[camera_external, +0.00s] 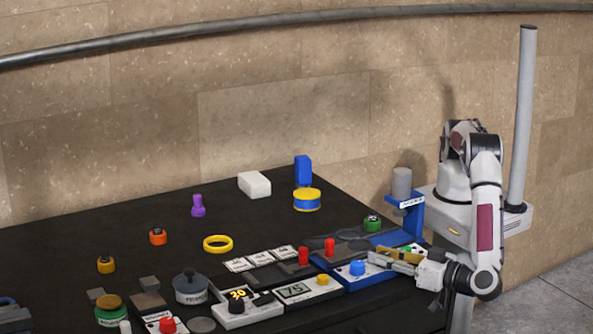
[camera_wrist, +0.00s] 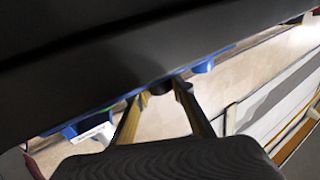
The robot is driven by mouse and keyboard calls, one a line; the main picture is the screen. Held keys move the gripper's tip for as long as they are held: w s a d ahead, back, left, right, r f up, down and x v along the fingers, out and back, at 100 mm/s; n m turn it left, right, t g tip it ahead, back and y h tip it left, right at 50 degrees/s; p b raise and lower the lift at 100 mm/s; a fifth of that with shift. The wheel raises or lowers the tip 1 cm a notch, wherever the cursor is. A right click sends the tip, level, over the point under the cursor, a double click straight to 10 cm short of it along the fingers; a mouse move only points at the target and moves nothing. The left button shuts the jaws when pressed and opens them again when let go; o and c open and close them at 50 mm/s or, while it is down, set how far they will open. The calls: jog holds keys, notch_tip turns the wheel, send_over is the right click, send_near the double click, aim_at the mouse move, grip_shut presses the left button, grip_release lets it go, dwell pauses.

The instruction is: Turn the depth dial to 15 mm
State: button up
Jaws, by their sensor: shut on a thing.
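My gripper (camera_external: 373,258) is at the right end of the row of panels, over a white-topped panel with a blue base (camera_external: 345,282). In the wrist view its two fingers (camera_wrist: 161,92) close in around a small dark round dial (camera_wrist: 160,84). The dial is mostly hidden by the fingers in the external view. Its scale and any 15 mm mark cannot be read in either view. A blue knob (camera_external: 357,267) stands on the same panel, just left of the fingertips; a blue knob also shows in the wrist view (camera_wrist: 203,66).
Red handles (camera_external: 330,246) and a blue stand with a grey cylinder (camera_external: 402,184) are behind.

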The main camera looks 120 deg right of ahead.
jog(key=o, duration=0.9)
jog(key=shift+a, duration=0.2)
jog(key=shift+v, duration=2.25)
jog(key=shift+r, duration=3.55)
jog(key=shift+s, duration=0.1)
